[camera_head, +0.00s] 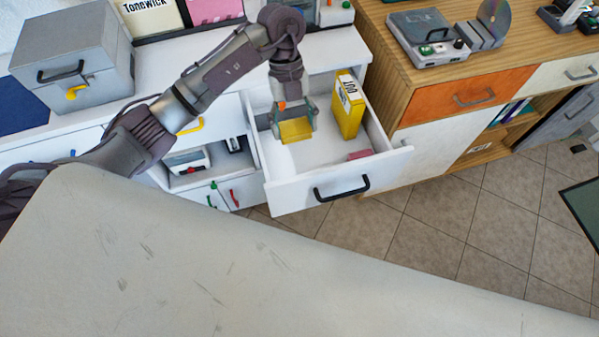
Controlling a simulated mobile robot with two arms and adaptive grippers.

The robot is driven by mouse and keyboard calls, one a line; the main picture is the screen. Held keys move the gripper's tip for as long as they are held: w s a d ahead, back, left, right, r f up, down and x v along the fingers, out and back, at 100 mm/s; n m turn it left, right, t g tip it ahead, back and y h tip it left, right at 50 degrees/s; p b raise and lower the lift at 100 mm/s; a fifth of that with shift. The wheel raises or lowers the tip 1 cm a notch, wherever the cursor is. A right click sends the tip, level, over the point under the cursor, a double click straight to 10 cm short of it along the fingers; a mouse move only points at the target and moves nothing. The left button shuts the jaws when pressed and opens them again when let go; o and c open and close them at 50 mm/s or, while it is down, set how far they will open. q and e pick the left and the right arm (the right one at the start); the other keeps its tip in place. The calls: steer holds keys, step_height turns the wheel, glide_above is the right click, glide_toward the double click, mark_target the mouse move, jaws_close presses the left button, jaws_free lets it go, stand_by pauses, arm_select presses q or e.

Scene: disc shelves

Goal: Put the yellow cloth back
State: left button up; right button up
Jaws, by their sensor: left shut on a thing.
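My left gripper (293,122) points down inside an open white drawer (285,192) with a black handle. It is shut on the yellow cloth (296,131), a small flat yellow piece between its fingers. The cloth is within the drawer's walls; I cannot tell whether it touches the drawer floor. My right gripper is not in view.
A yellow box (348,105) stands upright in the drawer, right of the gripper. A small pink item (360,154) lies at its front right. A grey case (72,65) sits on the white top at left. A wooden cabinet (392,79) stands close on the right.

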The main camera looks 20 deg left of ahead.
arm_select(q)
step_height(320, 180, down, 4)
steer(key=n+t+h+b, duration=0.2)
steer(key=n, duration=0.4)
steer(key=n+t, duration=0.1)
steer(key=n, duration=0.2)
glide_above(303, 172)
steer(key=a, duration=0.1)
steer(key=f, duration=0.6)
steer(key=shift+w+a+f, duration=0.15)
steer(key=shift+a+f, duration=0.05)
steer(key=shift+f, duration=0.15)
steer(key=shift+f+b, duration=0.4)
steer(key=shift+f, duration=2)
steer(key=o, duration=1.1)
